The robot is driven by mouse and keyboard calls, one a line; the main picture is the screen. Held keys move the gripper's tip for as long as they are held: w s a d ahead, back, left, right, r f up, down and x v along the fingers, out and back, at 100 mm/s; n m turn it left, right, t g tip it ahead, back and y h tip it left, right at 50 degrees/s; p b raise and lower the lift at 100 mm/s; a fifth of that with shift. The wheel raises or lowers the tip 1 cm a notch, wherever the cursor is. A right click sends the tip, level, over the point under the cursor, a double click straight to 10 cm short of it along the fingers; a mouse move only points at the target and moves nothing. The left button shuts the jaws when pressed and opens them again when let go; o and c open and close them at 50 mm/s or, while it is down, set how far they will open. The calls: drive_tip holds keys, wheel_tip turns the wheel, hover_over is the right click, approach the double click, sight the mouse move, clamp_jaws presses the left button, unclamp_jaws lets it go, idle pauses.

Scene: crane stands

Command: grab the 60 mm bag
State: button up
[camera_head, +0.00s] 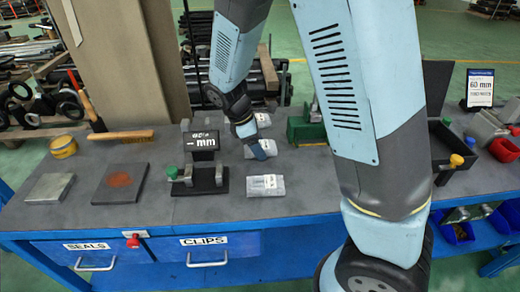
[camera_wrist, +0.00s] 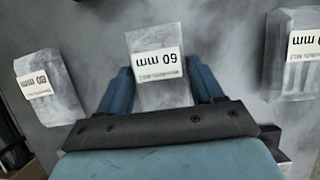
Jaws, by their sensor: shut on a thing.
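The 60 mm bag (camera_wrist: 153,40) is a clear pouch with a white label, between my two blue fingers in the wrist view. My gripper (camera_wrist: 162,88) is shut on it, one finger along each side. In the head view my gripper (camera_head: 259,150) is low over the grey bench top, at the middle bag (camera_head: 271,146) of a row. I cannot tell whether the bag is clear of the bench. Another bag (camera_wrist: 48,88), its label seeming to read 80 mm, lies left in the wrist view. A third bag (camera_wrist: 291,55) lies right, its label partly cut off.
A black stand (camera_head: 201,180) with a mm sign is left of the bags in the head view. A green block (camera_head: 304,130) is to their right. A mallet (camera_head: 120,135) and two plates lie at the left.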

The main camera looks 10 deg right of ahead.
drive_tip(key=c, duration=0.7)
drive_tip(key=shift+r, duration=0.1)
